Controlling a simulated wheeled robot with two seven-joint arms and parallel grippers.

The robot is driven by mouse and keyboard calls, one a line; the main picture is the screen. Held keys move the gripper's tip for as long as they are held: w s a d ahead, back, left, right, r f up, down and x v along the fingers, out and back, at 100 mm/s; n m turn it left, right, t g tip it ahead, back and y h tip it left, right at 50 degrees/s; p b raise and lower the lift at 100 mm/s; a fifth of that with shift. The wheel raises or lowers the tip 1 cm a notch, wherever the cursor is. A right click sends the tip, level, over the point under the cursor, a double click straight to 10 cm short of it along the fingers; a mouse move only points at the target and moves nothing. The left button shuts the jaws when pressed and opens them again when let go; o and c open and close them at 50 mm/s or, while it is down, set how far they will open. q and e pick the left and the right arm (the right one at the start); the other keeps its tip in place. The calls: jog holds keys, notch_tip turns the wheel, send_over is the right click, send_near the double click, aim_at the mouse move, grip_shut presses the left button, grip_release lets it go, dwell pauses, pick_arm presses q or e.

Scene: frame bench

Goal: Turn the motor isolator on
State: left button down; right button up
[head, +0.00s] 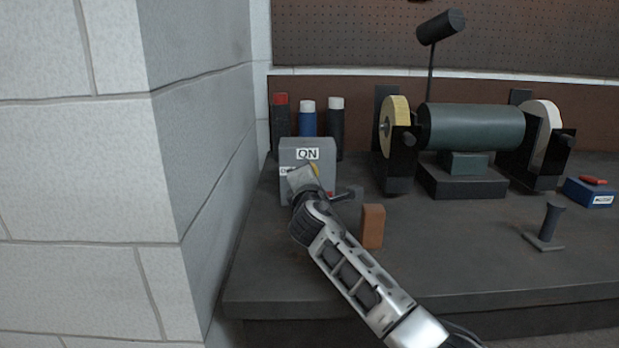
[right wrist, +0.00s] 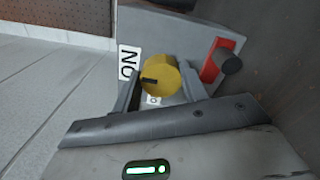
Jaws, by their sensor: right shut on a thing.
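The motor isolator is a grey box (head: 290,152) at the back left of the bench, with an ON label (head: 307,154) at its top and a smaller, partly covered label at its left. In the right wrist view, its yellow knob (right wrist: 166,76) sits between the fingers of my right gripper (right wrist: 158,90), which is shut on it. The knob's black mark lies on the side towards the ON label (right wrist: 128,62). In the head view my right gripper (head: 303,180) hides most of the knob. My left gripper is not in view.
A red plate with a dark handle (right wrist: 229,60) is on the isolator's side. An orange-brown block (head: 373,227) stands near my right forearm. Several bottles (head: 307,120) stand behind the box. A bench grinder (head: 470,127) is to the right. A pale block wall (head: 200,120) borders the left.

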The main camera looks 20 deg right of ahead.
jog(key=shift+f, duration=0.15)
jog(key=o, duration=1)
jog(key=shift+c, duration=0.2)
jog(key=shift+s, duration=0.1)
jog(key=v, duration=1.6)
jog(key=shift+p, duration=0.3)
